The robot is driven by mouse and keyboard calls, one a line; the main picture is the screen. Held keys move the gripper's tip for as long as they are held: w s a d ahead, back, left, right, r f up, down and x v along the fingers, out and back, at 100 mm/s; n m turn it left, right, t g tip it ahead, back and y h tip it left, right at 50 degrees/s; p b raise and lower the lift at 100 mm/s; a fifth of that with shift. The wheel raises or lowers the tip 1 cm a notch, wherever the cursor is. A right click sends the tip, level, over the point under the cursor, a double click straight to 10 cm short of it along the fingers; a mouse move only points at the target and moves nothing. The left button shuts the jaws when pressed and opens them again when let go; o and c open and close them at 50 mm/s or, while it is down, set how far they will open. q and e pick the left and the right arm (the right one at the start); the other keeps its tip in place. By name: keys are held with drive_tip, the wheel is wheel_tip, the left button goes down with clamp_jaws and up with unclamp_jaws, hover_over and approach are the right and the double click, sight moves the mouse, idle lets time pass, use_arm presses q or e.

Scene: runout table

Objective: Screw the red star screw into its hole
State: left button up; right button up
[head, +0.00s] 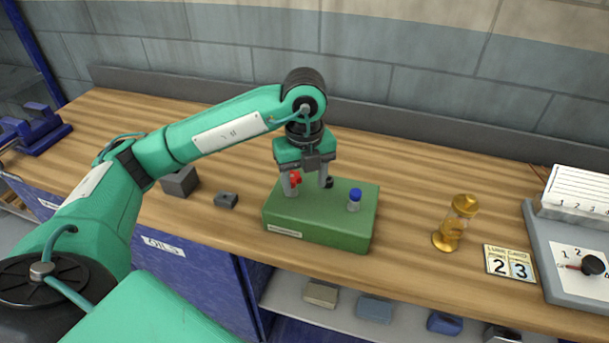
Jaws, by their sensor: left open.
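A green block (318,231) stands on the wooden bench, below my left arm. The red star screw (295,179) shows at the block's back left, beside a finger of my left gripper (309,188). The gripper points down over the block with its fingers apart. The finger partly covers the red screw, and I cannot tell how deep it sits. A blue-topped screw (354,200) stands upright at the block's right. A small black piece (328,183) shows by the gripper's right finger. My right gripper is not in view.
Grey blocks (180,182) and (226,200) lie left of the green block. A blue vise (38,133) is at the far left.

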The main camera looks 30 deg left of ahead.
sight(292, 175)
use_arm(q)
drive_tip(key=shift+w+d+f+n+p, duration=0.1)
drive_tip(key=shift+w+f+n+p, duration=0.1)
drive_tip(key=shift+n, duration=0.35)
drive_tip(key=shift+w+d+f+n+p, duration=0.1)
drive_tip(key=shift+w+n+p, duration=0.1)
drive_tip(key=shift+n, duration=0.35)
drive_tip(key=shift+w+d+r+n+p, duration=0.1)
drive_tip(key=shift+w+d+n+p, duration=0.15)
drive_tip(key=shift+n, duration=0.35)
drive_tip(key=shift+w+n+p, duration=0.15)
drive_tip(key=shift+w+n, duration=0.15)
drive_tip(key=shift+n, duration=0.3)
drive_tip(key=shift+w+n+p, duration=0.25)
drive_tip(key=shift+n+p, duration=0.05)
drive_tip(key=shift+n, duration=0.3)
drive_tip(key=shift+w+a+n, duration=0.2)
drive_tip(key=shift+w+n, duration=0.05)
drive_tip(key=shift+n, duration=0.65)
drive_tip(key=shift+s+a+r, duration=0.1)
drive_tip(key=shift+s+a, duration=0.15)
drive_tip(key=shift+a, duration=0.45)
drive_tip(key=shift+s+a, duration=0.3)
drive_tip(key=shift+a, duration=0.45)
drive_tip(key=shift+s+a+r, duration=0.1)
drive_tip(key=shift+s+a, duration=0.15)
drive_tip(key=shift+a, duration=0.45)
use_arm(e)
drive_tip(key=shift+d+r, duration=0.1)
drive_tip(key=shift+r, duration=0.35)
